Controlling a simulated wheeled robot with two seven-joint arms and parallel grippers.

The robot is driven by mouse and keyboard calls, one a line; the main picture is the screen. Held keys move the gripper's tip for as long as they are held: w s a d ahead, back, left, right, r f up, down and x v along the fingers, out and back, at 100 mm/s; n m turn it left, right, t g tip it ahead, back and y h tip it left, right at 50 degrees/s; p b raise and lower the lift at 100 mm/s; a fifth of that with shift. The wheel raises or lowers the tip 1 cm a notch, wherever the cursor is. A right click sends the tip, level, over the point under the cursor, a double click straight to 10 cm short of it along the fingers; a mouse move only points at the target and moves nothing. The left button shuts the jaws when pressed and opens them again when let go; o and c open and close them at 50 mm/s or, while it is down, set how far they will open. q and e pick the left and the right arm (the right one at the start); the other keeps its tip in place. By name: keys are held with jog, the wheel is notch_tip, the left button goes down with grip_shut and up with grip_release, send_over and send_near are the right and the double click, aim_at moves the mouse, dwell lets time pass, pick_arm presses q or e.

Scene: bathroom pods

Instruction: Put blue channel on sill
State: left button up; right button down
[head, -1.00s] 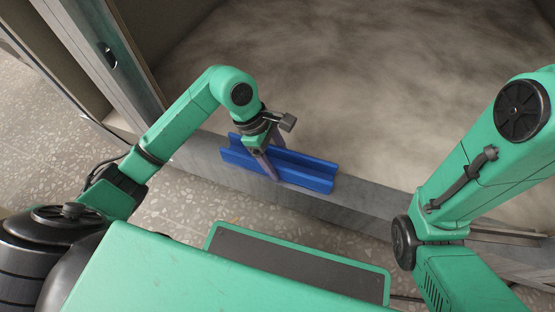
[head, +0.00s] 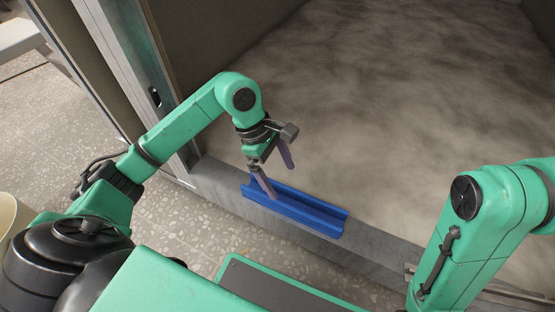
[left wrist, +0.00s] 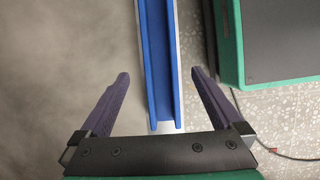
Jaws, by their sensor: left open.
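The blue channel (head: 300,210) lies lengthwise along the grey sill (head: 222,172) in the head view, its open side up. In the left wrist view the blue channel (left wrist: 157,60) runs away from me between the two fingers, with its near end close to the gripper. My left gripper (head: 278,175) is open and empty over the left end of the channel. Its purple fingers also show in the left wrist view (left wrist: 160,80), spread apart on either side of the channel and not closed on it. My right arm shows at the right, but its gripper is out of view.
A metal door frame post (head: 150,85) stands left of the sill. The pod floor (head: 400,110) beyond the sill is clear. A cream bin (head: 8,218) stands at the left edge, on the speckled floor (head: 70,110).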

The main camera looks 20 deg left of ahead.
pick_arm(q)
jog(key=shift+v, duration=0.85)
